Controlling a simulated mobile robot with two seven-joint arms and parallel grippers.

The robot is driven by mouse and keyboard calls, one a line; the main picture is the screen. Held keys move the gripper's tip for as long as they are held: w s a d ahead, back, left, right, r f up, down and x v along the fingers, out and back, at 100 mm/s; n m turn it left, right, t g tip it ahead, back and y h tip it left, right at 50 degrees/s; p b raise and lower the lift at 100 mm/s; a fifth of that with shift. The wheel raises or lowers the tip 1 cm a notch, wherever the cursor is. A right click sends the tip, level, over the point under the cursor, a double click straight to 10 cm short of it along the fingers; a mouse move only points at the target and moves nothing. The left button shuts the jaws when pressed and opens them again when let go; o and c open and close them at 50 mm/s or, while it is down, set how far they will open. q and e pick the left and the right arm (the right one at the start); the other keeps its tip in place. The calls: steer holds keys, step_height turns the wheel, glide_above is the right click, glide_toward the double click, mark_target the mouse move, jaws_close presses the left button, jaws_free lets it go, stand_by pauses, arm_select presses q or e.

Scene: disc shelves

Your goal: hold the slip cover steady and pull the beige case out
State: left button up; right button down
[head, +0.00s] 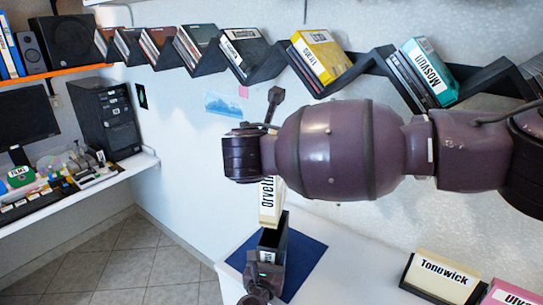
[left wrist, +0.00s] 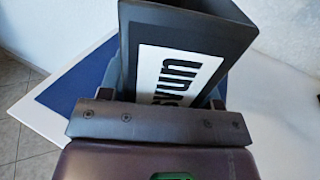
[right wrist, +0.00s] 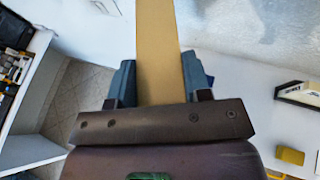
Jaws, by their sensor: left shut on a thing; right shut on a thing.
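The slip cover (head: 283,238) is a dark, narrow sleeve with a white label, standing upright over a blue mat. My left gripper (head: 267,270) is shut on its lower part; in the left wrist view the dark cover (left wrist: 130,45) rises from the jaws. The beige case (head: 270,205), with a white lettered label, is upright directly above the cover's mouth. Whether its lower end is still inside, I cannot tell. My right gripper (right wrist: 157,85) is shut on the beige case (right wrist: 158,40); in the head view my own arm hides this grip and the case's top.
The blue mat (head: 308,255) lies on a white table (head: 365,270). A Tonowick case (head: 443,272) and a pink case (head: 508,295) stand at the right. Above, a zigzag wall shelf (head: 375,62) holds several cases. A desk with a computer tower (head: 105,118) is at the left.

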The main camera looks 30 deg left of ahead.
arm_select(q)
steer(key=o, duration=1)
steer(key=v, duration=1.2)
